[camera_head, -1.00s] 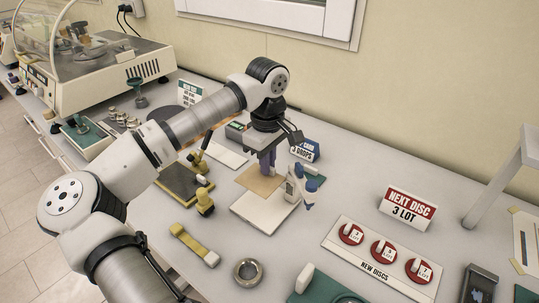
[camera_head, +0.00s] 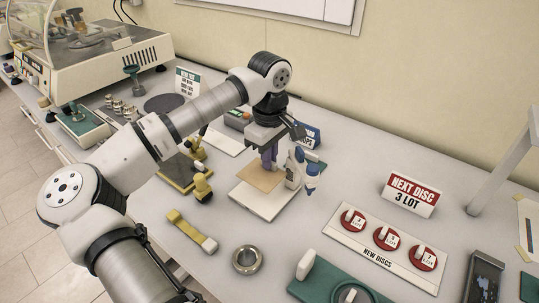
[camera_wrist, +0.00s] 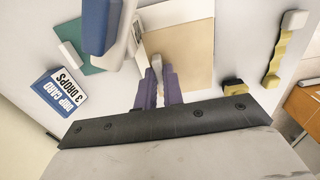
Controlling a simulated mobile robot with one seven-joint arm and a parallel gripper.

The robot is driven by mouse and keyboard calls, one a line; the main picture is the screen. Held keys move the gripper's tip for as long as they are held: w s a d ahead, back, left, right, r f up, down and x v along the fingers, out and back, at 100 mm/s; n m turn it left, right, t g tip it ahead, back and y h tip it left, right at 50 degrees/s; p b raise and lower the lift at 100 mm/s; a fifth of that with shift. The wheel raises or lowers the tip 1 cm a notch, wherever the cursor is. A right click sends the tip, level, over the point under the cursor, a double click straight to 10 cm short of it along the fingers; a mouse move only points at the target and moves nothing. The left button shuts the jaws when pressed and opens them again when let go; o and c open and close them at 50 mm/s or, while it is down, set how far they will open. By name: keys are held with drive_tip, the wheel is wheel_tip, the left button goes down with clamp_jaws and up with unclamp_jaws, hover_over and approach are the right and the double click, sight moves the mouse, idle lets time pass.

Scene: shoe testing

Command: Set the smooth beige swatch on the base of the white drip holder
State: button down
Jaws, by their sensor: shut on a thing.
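The smooth beige swatch (camera_head: 262,179) is a flat tan square. It overlaps the back part of the white base of the drip holder (camera_head: 263,207) in the head view; I cannot tell whether it touches. My gripper (camera_head: 268,158) points down at the swatch, its purple fingers shut on a small pale tab at the swatch's edge. The wrist view shows the fingers (camera_wrist: 158,85) around this tab, with the swatch (camera_wrist: 193,48) reaching out beyond them. The holder's upright, with a blue-and-white dropper bottle (camera_head: 309,178), stands at the right side of the base.
The blue drip card sign (camera_head: 309,133) stands close behind the holder, beside a green mat. A yellow-handled tool (camera_head: 192,231) and a metal ring (camera_head: 247,259) lie in front. A dark tray with yellow-handled pieces (camera_head: 180,172) is left. Red discs (camera_head: 387,238) are right.

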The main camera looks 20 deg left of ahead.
sight(269, 172)
drive_tip(key=shift+f+b, duration=1)
drive_tip(key=shift+f, duration=0.55)
drive_tip(key=shift+b, duration=0.6)
idle(0.6)
drive_tip(key=shift+f+b, duration=0.95)
drive_tip(key=shift+f, duration=0.1)
drive_tip(key=c, duration=1.5)
unclamp_jaws()
drive_tip(key=shift+o, duration=0.2)
drive_tip(key=shift+r, duration=0.1)
wheel_tip(269, 172, up, 14)
drive_tip(key=shift+f+b, duration=0.15)
drive_tip(key=shift+b, duration=0.55)
